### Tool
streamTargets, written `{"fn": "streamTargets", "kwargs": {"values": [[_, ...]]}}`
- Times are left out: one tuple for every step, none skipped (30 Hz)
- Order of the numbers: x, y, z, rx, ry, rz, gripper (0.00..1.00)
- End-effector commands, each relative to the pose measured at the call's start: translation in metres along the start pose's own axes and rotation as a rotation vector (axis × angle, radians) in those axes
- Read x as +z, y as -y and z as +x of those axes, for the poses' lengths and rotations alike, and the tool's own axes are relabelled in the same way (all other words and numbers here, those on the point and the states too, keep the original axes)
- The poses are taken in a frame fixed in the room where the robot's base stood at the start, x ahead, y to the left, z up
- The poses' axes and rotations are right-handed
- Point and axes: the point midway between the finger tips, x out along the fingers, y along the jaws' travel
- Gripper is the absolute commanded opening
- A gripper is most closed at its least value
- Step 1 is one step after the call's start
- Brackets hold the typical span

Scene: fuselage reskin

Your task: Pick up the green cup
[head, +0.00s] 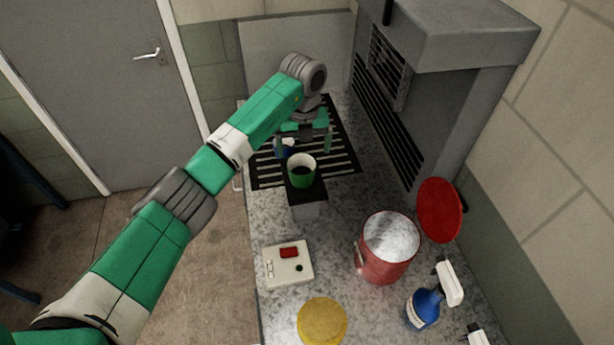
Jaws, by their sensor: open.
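My gripper (303,150) is open, just behind the cup as seen from the head view. Its green fingers point down, one to each side. I cannot tell from this view whether a finger touches the cup.
A black slatted grate (338,165) lies behind the stand, with a blue and white item (285,148) near my gripper. A white box with a red button (288,263), a yellow disc (322,322), a red bin (384,262), its red lid (439,210) and a blue spray bottle (424,308) are nearer.

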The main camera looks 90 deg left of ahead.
Motion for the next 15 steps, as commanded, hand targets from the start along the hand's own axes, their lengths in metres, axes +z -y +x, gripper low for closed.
{"fn": "streamTargets", "kwargs": {"values": [[0.000, -0.002, 0.000, 0.002, -0.002, 0.001, 0.96], [0.000, -0.002, 0.000, 0.002, -0.003, 0.001, 0.96], [0.000, -0.001, 0.001, 0.002, -0.002, 0.001, 0.96], [0.000, -0.001, 0.003, 0.001, -0.002, 0.001, 0.96], [0.000, -0.001, 0.006, 0.001, -0.002, 0.001, 0.96], [0.000, -0.001, 0.010, 0.001, -0.003, 0.000, 0.96], [0.000, -0.001, 0.015, 0.002, -0.003, 0.000, 0.96], [0.000, -0.001, 0.019, 0.001, -0.002, 0.000, 0.96], [0.000, -0.001, 0.024, 0.001, -0.003, 0.000, 0.96], [0.000, -0.001, 0.026, 0.001, -0.002, 0.000, 0.96], [0.000, -0.001, 0.026, 0.000, -0.001, 0.000, 0.96], [0.000, -0.001, 0.027, 0.000, 0.000, 0.000, 0.96], [0.001, -0.002, 0.029, 0.000, 0.000, 0.000, 0.96], [0.001, -0.003, 0.033, 0.000, -0.001, -0.001, 0.96], [0.001, -0.005, 0.040, 0.001, -0.002, 0.000, 0.96]]}}
